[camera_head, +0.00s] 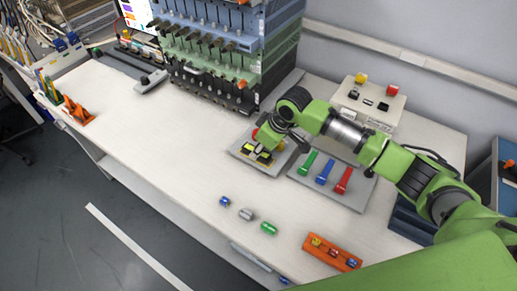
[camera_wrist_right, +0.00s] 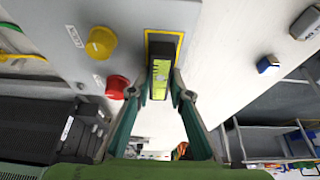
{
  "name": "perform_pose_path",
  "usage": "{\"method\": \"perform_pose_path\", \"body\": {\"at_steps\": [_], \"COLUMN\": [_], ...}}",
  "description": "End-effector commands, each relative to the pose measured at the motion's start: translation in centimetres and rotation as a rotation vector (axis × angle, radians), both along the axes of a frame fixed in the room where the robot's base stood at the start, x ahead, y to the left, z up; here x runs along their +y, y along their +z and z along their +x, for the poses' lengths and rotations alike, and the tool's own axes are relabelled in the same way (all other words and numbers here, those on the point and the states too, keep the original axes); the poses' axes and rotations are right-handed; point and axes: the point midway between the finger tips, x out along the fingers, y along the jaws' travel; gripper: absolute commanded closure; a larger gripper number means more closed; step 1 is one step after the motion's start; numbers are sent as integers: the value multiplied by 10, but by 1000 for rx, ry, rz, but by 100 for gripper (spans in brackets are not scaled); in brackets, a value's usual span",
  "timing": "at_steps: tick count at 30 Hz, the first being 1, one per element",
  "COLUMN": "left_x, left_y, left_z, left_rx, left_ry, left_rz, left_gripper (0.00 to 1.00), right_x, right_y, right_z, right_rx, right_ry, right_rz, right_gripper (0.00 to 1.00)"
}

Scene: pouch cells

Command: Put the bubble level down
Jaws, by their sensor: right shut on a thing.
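The bubble level (camera_wrist_right: 161,80) is a small black block with a yellow-green face, seen in the right wrist view between my right fingers. My right gripper (camera_wrist_right: 161,97) is shut on it. The far end of the level overlaps a yellow-outlined dark marking on a grey plate (camera_wrist_right: 112,25). I cannot tell whether the level touches the plate. In the head view my right gripper (camera_head: 268,143) is over the same plate (camera_head: 245,155), with yellow and black showing below it; the arm partly hides this spot. My left gripper is in neither view.
The plate carries a yellow knob (camera_wrist_right: 101,43) and a red knob (camera_wrist_right: 117,87) beside the gripper. A tray with green, blue and red handles (camera_head: 325,172) lies to the right. An orange holder (camera_head: 331,252) stands at the front. The table's left middle is clear.

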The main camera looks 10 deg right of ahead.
Motion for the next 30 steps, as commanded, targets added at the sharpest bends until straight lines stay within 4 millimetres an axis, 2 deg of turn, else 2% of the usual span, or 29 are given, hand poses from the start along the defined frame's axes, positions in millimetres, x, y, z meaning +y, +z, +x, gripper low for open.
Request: {"method": "perform_pose_path", "body": {"at_steps": [3,4,6,17,20,30], "left_x": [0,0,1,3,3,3], "left_y": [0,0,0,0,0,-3], "left_z": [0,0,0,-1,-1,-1], "left_rx": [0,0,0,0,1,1], "left_ry": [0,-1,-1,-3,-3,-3], "left_rz": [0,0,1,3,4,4], "left_gripper": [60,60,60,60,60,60], "right_x": [0,0,0,0,-4,-23], "right_y": [-3,-3,-3,2,13,79], "right_z": [0,0,0,0,-3,-22], "right_rx": [1,1,1,-1,-2,-3], "right_ry": [0,0,0,0,0,0], "right_rz": [1,1,1,0,1,1], "right_gripper": [100,76,64,64,64,64]}}
